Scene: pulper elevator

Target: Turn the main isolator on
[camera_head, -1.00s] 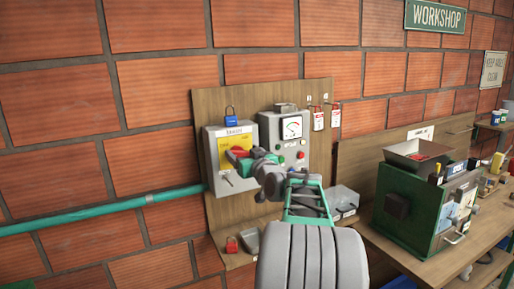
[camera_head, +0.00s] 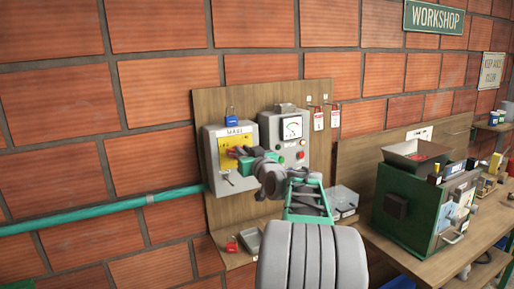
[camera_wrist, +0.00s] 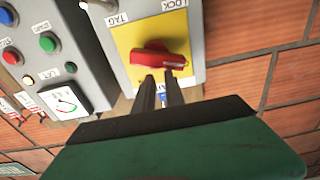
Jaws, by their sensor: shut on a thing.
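The main isolator (camera_head: 215,175) is a grey wall box with a yellow plate (camera_head: 226,144) and a red rotary handle (camera_head: 241,151). In the wrist view, the handle (camera_wrist: 150,55) lies roughly crosswise on the yellow plate (camera_wrist: 135,35). My gripper (camera_head: 246,160) reaches the handle from the front right and hides part of it in the head view. In the wrist view, the two dark fingers of my gripper (camera_wrist: 160,82) are close together at the handle's edge, shut on it. Their exact contact is partly hidden.
A blue padlock (camera_head: 231,113) is at the top of the isolator. A grey meter panel (camera_head: 270,124) with buttons stands close on the right. A red padlock (camera_head: 231,247) and grey tray (camera_head: 250,240) sit below. A green machine (camera_head: 400,215) stands on the bench at right.

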